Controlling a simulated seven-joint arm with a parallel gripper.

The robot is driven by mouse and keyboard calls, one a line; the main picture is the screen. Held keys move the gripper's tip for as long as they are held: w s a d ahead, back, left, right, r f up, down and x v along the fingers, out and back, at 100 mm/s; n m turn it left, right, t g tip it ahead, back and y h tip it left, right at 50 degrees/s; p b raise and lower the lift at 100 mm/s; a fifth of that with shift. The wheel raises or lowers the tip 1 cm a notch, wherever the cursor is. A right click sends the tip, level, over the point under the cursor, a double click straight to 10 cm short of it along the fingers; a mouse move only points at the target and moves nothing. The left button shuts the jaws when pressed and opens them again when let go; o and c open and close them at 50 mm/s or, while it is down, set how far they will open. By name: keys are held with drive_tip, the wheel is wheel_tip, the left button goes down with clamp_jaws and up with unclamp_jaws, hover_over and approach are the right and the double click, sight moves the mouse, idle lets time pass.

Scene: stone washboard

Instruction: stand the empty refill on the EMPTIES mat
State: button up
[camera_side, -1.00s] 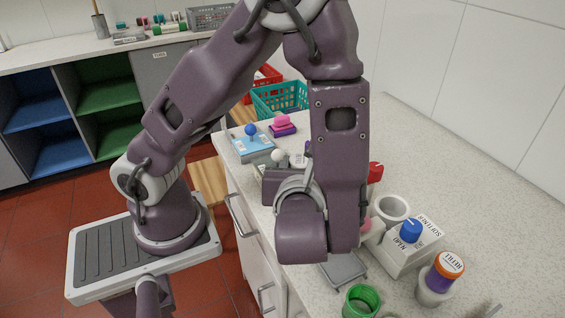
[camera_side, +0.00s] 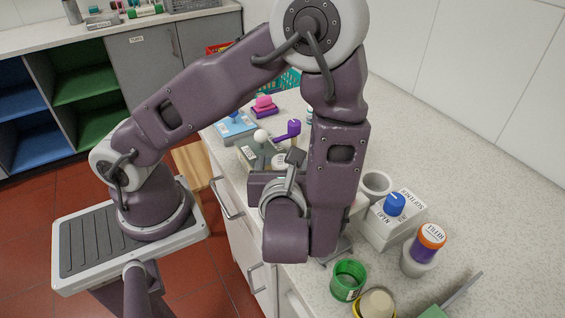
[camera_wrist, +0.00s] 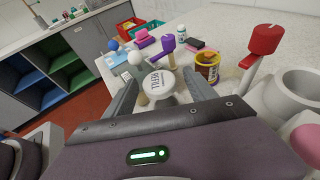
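A white-topped refill (camera_wrist: 159,82), its lid marked REFILL, sits upright between the two fingers of my gripper (camera_wrist: 162,84) in the wrist view. The fingers appear closed around its body, though the contact is partly hidden. In the side view the refill (camera_side: 279,160) shows beside my gripper (camera_side: 293,163), at the edge of a grey lettered mat (camera_side: 247,158). I cannot tell whether its base touches anything. I cannot read the mat's lettering clearly.
A white ball on a post (camera_wrist: 135,58) stands close left of the refill. A red-topped handle (camera_wrist: 262,42) rises at right. A softener box (camera_side: 395,225) and green cup (camera_side: 347,280) stand nearer.

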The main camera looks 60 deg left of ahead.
drive_tip(key=v, duration=0.6)
drive_tip(key=shift+s+d+r, duration=0.2)
drive_tip(key=shift+r, duration=0.15)
drive_tip(key=s+a+r+n+g+h, duration=0.5)
drive_tip(key=s+a+r+n+g, duration=0.15)
drive_tip(key=n, duration=0.65)
drive_tip(key=d+r+n+t+h, duration=0.3)
drive_tip(key=r+n+t+h, duration=0.2)
drive_tip(key=n, duration=0.6)
drive_tip(key=shift+s+r+h, duration=0.3)
drive_tip(key=shift+r+h, duration=0.35)
drive_tip(key=shift+h, duration=0.45)
drive_tip(key=shift+d, duration=0.15)
